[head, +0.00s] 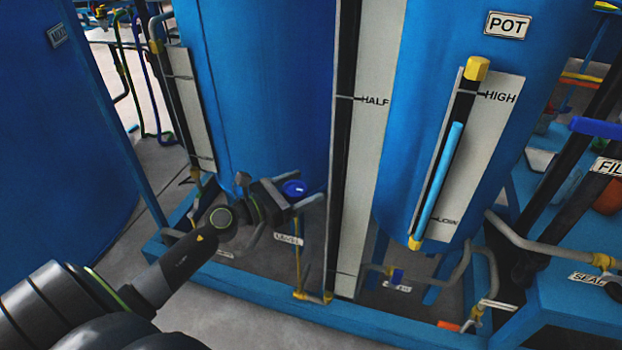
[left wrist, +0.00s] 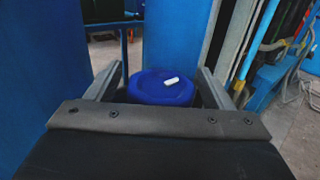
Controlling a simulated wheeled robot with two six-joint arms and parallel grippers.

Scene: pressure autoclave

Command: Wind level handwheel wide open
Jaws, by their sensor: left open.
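The blue handwheel (head: 294,188) sits on pipework in front of the large blue tank, above a small label (head: 288,239) that seems to read LEVEL. My left gripper (head: 288,197) is at the handwheel with its jaws open. In the left wrist view, the round blue handwheel (left wrist: 155,90) with a white mark on top lies between the two spread fingers, with a gap visible on the right side. Whether a finger touches it on the left I cannot tell. My right gripper is not in view.
A POT tank carries a sight gauge (head: 438,180) with a light blue column between LOW and HIGH. A tall HALF gauge board (head: 370,130) stands just right of the handwheel. A blue frame rail (head: 250,292) runs along the floor, with pipes and small valves (head: 397,275) nearby.

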